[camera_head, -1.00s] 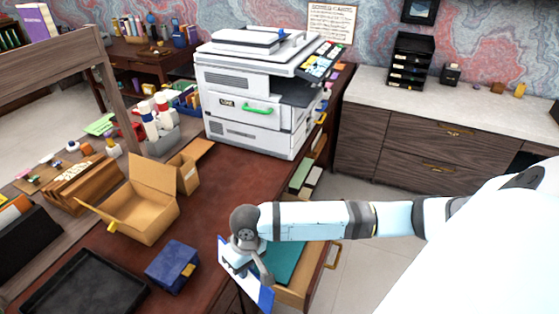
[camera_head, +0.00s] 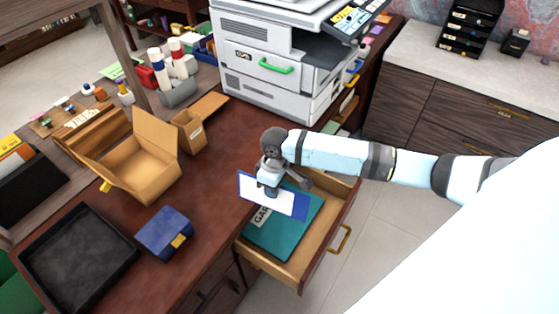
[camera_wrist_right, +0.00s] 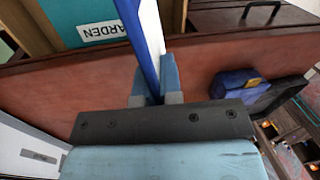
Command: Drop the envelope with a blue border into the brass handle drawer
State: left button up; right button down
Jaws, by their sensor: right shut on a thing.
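The envelope with a blue border (camera_head: 271,196) is white with blue edges. My right gripper (camera_head: 268,188) is shut on it and holds it over the open drawer. In the right wrist view the envelope (camera_wrist_right: 146,40) shows edge-on between the fingers (camera_wrist_right: 155,88). The brass handle drawer (camera_head: 290,272) is pulled out of the desk, with its brass handle (camera_head: 341,239) at its front. A teal folder (camera_head: 290,235) with a "GARDEN" label lies inside and also shows in the right wrist view (camera_wrist_right: 80,18). My left gripper is not in view.
A blue box (camera_head: 164,232) with a yellow clasp and a black tray (camera_head: 80,262) stand on the desk left of the drawer. An open cardboard box (camera_head: 140,165) and a printer (camera_head: 275,65) stand farther back.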

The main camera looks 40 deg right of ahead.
jog(key=shift+w+d+f+n+h+b, duration=1.35)
jog(key=shift+w+d+f+n, duration=1.05)
jog(key=shift+w+d+n, duration=4.15)
jog(key=s+a+f+n+b, duration=0.2)
jog(key=a+f+n+b, duration=0.1)
jog(key=a+f+b, duration=0.1)
jog(key=shift+s+f+g+b, duration=0.35)
jog(key=shift+f+g+b, duration=0.05)
jog(key=shift+f+b, duration=0.3)
jog(key=shift+a, duration=0.1)
jog(key=c, duration=1.2)
grip_release()
